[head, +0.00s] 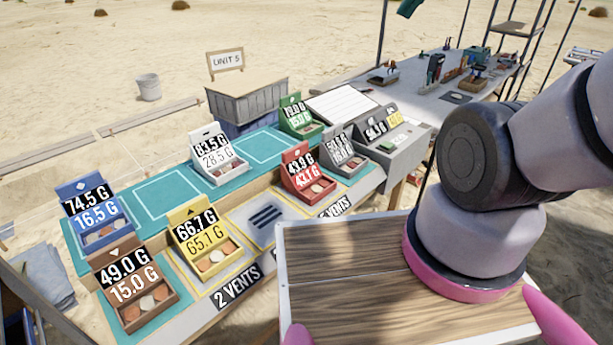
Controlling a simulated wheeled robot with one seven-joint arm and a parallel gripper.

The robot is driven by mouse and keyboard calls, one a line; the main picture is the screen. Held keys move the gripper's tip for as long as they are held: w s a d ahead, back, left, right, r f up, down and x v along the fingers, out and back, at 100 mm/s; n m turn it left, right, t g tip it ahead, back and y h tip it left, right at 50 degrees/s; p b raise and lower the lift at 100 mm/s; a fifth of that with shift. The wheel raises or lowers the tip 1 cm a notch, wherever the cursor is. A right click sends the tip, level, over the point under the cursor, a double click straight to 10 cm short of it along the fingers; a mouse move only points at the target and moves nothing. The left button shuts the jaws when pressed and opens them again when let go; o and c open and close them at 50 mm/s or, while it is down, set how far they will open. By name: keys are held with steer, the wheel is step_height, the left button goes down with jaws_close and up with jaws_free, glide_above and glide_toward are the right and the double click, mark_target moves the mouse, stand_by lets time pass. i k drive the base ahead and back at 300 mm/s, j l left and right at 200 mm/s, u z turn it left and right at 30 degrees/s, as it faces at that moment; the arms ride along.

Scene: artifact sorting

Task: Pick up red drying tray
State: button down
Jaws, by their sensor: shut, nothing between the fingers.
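The red drying tray (309,192) stands on the back-right part of the teal-and-wood bench, right of the centre of the head view. Its raised back carries the labels 43.9 G and 43.1 G, and small pieces lie in its shallow front. It is upright and apart from my arm.
Blue (96,222), yellow (204,255), brown (136,307), white (219,168), green (301,127) and grey trays (343,162) share the bench (160,197). A grey scale (399,150) stands right of the red tray. A vented square (266,218) is empty.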

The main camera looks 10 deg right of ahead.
mark_target(301, 176)
steer(key=i+l+u, duration=0.15)
steer(key=u, duration=0.3)
steer(key=i+l+u, duration=0.1)
steer(key=l+u, duration=0.15)
steer(key=u, duration=0.2)
